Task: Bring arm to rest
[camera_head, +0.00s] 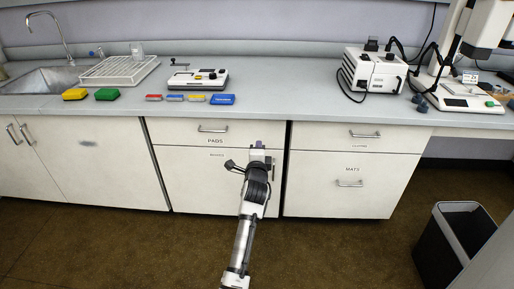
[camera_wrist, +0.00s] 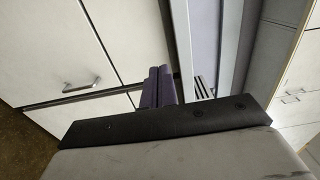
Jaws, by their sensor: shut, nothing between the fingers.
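My gripper (camera_head: 258,151) is at the end of my arm, which reaches up from the bottom of the head view. It is in front of the cabinet drawers, below the counter edge, and holds nothing. In the wrist view my gripper's two purple fingers (camera_wrist: 158,86) lie side by side, closed together. Behind them are a pale drawer front with a metal handle (camera_wrist: 82,84) and the counter edge.
The counter (camera_head: 290,92) holds a sink (camera_head: 42,80), a white rack (camera_head: 119,69), yellow and green sponges, small coloured boxes, a white instrument (camera_head: 198,79) and a microscope (camera_head: 462,97) with a control box (camera_head: 375,70). A black bin (camera_head: 452,240) stands on the floor at right.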

